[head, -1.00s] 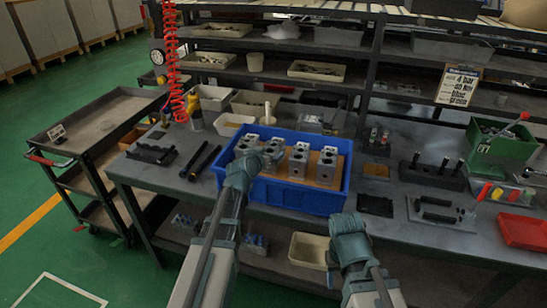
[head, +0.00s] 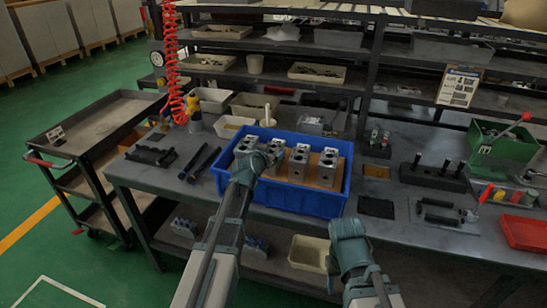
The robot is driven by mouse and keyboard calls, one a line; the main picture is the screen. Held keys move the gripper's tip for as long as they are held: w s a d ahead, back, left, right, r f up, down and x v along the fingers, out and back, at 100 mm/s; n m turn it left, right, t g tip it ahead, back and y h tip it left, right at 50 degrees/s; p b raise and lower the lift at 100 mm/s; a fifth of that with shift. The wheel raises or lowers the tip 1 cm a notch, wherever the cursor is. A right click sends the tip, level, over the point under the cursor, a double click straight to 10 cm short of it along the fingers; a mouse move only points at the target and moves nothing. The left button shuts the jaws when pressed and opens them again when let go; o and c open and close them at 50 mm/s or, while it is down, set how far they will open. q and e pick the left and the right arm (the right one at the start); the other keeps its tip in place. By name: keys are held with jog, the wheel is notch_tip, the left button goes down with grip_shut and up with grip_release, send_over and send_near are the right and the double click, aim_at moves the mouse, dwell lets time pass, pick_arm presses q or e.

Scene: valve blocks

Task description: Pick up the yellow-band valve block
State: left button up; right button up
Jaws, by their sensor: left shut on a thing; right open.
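Several grey metal valve blocks stand in a row in a blue bin (head: 300,202) on the workbench. One valve block (head: 246,145) is at the left, another valve block (head: 299,162) is right of the middle, and another valve block (head: 327,166) is at the right end. My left gripper (head: 268,157) is over the bin, shut on a valve block (head: 276,147) between the left and right ones. My arm hides part of that block. I cannot make out a yellow band on any block. My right gripper (head: 347,230) is open, low in front of the bench, apart from the bin.
Two black bars (head: 200,163) lie left of the bin. A black fixture with pegs (head: 433,175), a green box (head: 503,142) and a red tray (head: 526,232) are to the right. Shelving stands behind the bench. A grey cart (head: 97,125) stands at the left.

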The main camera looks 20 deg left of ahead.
pick_arm(q)
jog(key=shift+r, duration=0.15)
grip_shut()
jog(key=shift+r+p, duration=0.15)
jog(key=shift+p, duration=0.15)
notch_tip(320, 180, up, 10)
jog(key=p, duration=0.9)
jog(key=shift+f, duration=0.2)
jog(key=shift+w+a, duration=0.1)
jog(key=shift+a, duration=0.05)
